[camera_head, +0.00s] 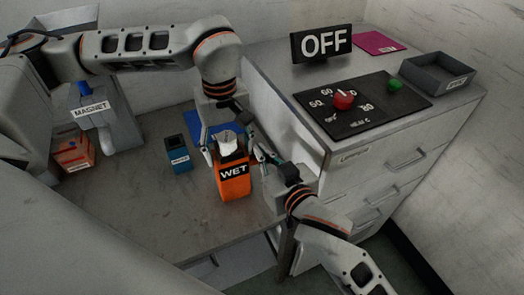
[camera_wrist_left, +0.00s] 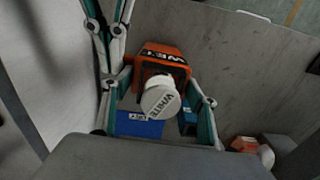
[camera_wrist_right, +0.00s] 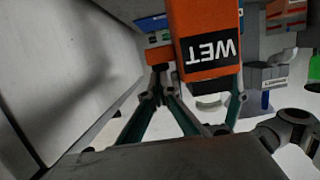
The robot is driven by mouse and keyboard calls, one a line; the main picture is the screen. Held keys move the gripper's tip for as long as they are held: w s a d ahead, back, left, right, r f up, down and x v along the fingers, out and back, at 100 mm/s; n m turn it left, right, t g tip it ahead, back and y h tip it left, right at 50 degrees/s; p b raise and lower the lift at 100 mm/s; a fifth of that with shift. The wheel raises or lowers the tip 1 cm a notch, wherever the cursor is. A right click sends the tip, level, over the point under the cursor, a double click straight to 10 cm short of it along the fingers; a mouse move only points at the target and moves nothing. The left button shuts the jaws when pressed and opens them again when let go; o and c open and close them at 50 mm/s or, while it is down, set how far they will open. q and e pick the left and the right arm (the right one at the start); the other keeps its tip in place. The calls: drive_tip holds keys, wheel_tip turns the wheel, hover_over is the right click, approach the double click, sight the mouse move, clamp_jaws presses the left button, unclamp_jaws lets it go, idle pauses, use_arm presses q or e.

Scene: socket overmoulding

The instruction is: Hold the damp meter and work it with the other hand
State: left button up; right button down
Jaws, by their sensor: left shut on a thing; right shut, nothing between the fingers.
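The damp meter (camera_head: 233,184) is an upright orange box with a black label reading WET. A white round piece (camera_head: 228,145) shows at its top; the left wrist view shows it as a white disc marked WHITE (camera_wrist_left: 160,97). My left gripper (camera_head: 227,150) comes from above with its fingers on both sides of the meter and is shut on it. My right gripper (camera_head: 259,153) is shut and empty, close beside the meter's right side. In the right wrist view its fingertips (camera_wrist_right: 158,75) meet beside the orange body (camera_wrist_right: 204,30); whether they touch it I cannot tell.
A small blue box (camera_head: 179,156) stands left of the meter, with a blue mat (camera_head: 194,124) behind. A MAGNET holder (camera_head: 112,118) and orange box (camera_head: 73,152) are farther left. The drawer cabinet at right carries an OFF sign (camera_head: 322,43), red knob (camera_head: 343,100) and grey tray (camera_head: 440,76).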

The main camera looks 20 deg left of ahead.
drive_tip(key=v, duration=1)
drive_tip(key=shift+a, duration=0.1)
use_arm(q)
drive_tip(key=o, duration=1.2)
